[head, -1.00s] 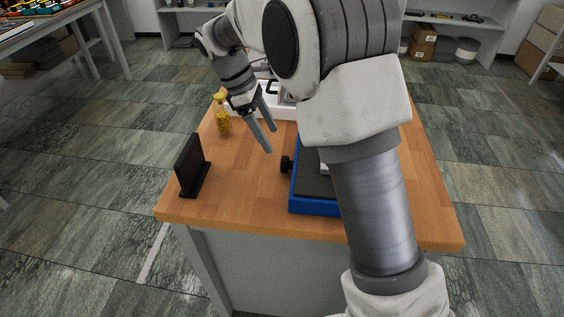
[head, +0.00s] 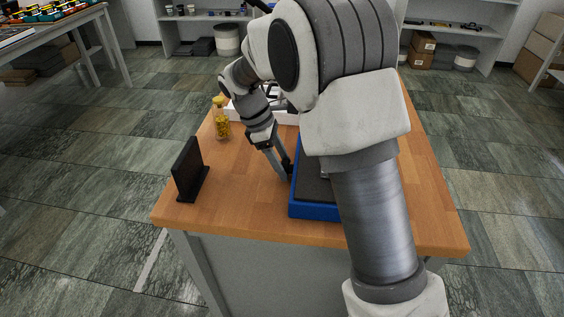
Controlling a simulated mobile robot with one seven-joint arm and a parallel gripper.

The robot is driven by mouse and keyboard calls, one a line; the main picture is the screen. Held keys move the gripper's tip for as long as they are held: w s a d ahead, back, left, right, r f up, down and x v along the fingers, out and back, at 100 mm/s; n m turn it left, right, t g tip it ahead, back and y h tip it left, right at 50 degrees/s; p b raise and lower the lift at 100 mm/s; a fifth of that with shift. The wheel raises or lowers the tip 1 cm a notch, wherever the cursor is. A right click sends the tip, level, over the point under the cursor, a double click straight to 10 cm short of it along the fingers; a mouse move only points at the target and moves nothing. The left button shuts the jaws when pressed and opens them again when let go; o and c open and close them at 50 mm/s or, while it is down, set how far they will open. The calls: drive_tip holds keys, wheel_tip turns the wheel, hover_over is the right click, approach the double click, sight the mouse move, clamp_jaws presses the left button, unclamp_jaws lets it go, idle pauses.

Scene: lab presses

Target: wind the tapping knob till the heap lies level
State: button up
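The blue press base (head: 313,211) with a dark top stands on the wooden table, largely hidden behind my arm. A black knob (head: 287,165) is on its left side, partly covered by my fingers. My gripper (head: 284,172) points down at the knob, its fingers at or around it. I cannot tell whether they touch or grip it. The heap is not visible; my arm hides most of the press.
A black upright plate on a foot (head: 187,170) stands at the table's left front. A jar with yellow contents (head: 221,122) stands behind it. A white tray (head: 238,112) lies at the back. The wooden table (head: 235,200) is clear between the plate and the press.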

clamp_jaws()
drive_tip(key=t+b, duration=0.1)
drive_tip(key=b, duration=0.1)
drive_tip(key=t+b, duration=0.1)
drive_tip(key=shift+s+a+f+m+t+b, duration=0.1)
drive_tip(key=shift+s+f+m+t+b, duration=0.2)
drive_tip(key=shift+f+b, duration=0.1)
drive_tip(key=shift+r+t+h+b, duration=0.1)
drive_tip(key=shift+t+h+b, duration=0.2)
drive_tip(key=shift+t+b, duration=0.4)
drive_tip(key=shift+r+b, duration=0.2)
drive_tip(key=shift+b, duration=0.2)
drive_tip(key=shift+o, duration=2.2)
unclamp_jaws()
